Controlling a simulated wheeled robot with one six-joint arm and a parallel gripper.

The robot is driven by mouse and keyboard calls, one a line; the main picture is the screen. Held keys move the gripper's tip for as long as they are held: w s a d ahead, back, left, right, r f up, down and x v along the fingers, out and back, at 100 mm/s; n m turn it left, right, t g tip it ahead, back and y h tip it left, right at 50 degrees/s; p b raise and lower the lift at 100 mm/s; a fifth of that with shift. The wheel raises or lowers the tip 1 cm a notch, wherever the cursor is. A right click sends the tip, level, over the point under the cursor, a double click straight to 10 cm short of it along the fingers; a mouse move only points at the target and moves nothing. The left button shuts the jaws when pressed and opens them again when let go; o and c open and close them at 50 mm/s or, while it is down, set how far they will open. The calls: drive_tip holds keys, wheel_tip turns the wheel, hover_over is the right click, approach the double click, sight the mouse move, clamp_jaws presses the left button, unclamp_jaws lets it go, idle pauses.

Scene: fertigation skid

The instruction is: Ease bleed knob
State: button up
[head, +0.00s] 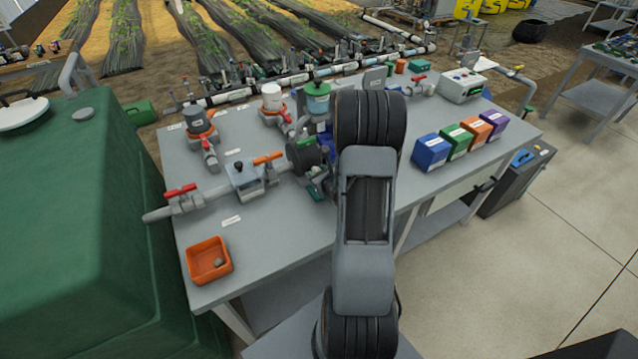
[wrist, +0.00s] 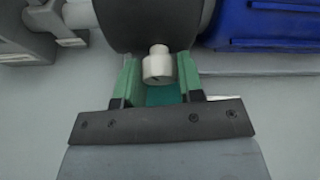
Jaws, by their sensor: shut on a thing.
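The bleed knob (wrist: 158,66) is a small white cylinder with a dark mark on its face. It sticks out from a dark rounded body (wrist: 145,22) in the wrist view. My gripper (wrist: 160,75) has its green fingers on either side of the knob and is shut on it. The dark round body also shows in the head view (head: 303,154), on the pipe line left of my arm. In the head view my arm covers much of this area, and I cannot make out the knob there.
A blue motor-like part (wrist: 265,22) sits close right of the knob. A grey pipe with a red-handled valve (head: 182,192) and a grey box (head: 243,180) lie left. An orange tray (head: 209,261) stands at the bench's front left. Coloured boxes (head: 431,152) stand right.

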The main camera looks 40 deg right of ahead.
drive_tip(key=n+h+b, duration=0.1)
drive_tip(key=b, duration=0.3)
drive_tip(key=f+n+h+b, duration=0.1)
drive_tip(key=b, duration=0.3)
drive_tip(key=shift+a+n, duration=0.1)
drive_tip(key=shift+n, duration=0.2)
drive_tip(key=n+h+b, duration=0.1)
drive_tip(key=b, duration=0.3)
drive_tip(key=shift+r, duration=0.1)
drive_tip(key=n+b, duration=0.1)
drive_tip(key=b, duration=0.4)
drive_tip(key=n+h+b, duration=0.1)
drive_tip(key=b, duration=0.4)
drive_tip(key=shift+w+f, duration=0.1)
drive_tip(key=shift+f, duration=0.2)
drive_tip(key=b, duration=0.5)
drive_tip(key=n+h+b, duration=0.1)
drive_tip(key=b, duration=0.5)
drive_tip(key=shift+a+r+n+t, duration=0.1)
drive_tip(key=shift+r+n+t, duration=0.05)
drive_tip(key=shift+n+t, duration=0.15)
drive_tip(key=b, duration=0.3)
drive_tip(key=shift+r+n, duration=0.15)
drive_tip(key=shift+n, duration=0.25)
drive_tip(key=shift+r+n+h+b, duration=0.3)
drive_tip(key=shift+h+b, duration=0.1)
drive_tip(key=shift+b, duration=1)
drive_tip(key=o, duration=0.9)
